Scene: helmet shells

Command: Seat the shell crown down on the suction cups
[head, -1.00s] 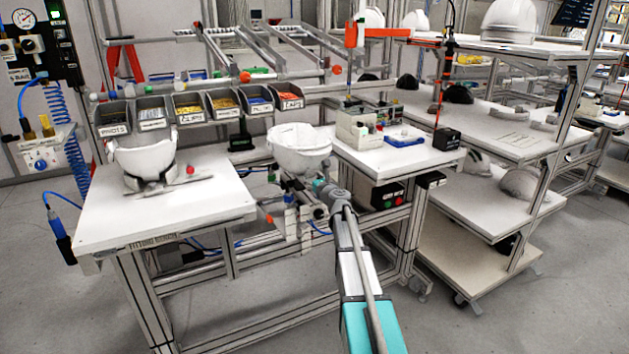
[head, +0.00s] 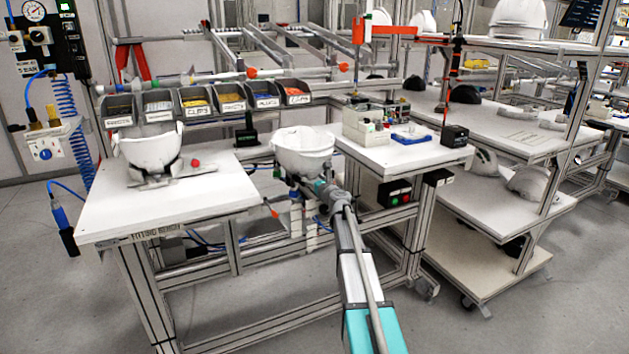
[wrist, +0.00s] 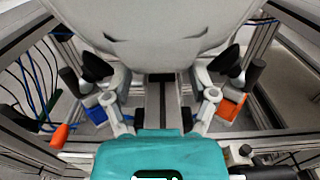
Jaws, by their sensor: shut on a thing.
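A white helmet shell (head: 303,152) is held in the gap between the two benches, bowl-like with its opening up and crown down. It fills the top of the wrist view (wrist: 160,38). My gripper (wrist: 158,88) is shut on it from below and in front; the grip itself is partly hidden by the shell. Two black cone-shaped cups (wrist: 96,68) show either side under the shell in the wrist view; I cannot tell whether they touch it. A second white shell (head: 150,150) sits opening up in a grey fixture on the left fitting bench.
The fitting bench (head: 110,212) stands left, with labelled parts bins (head: 196,102) behind it. The right table (head: 400,158) carries small boxes. A shelf cart (head: 470,250) with more shells stands further right. Bench frames lie close around the held shell.

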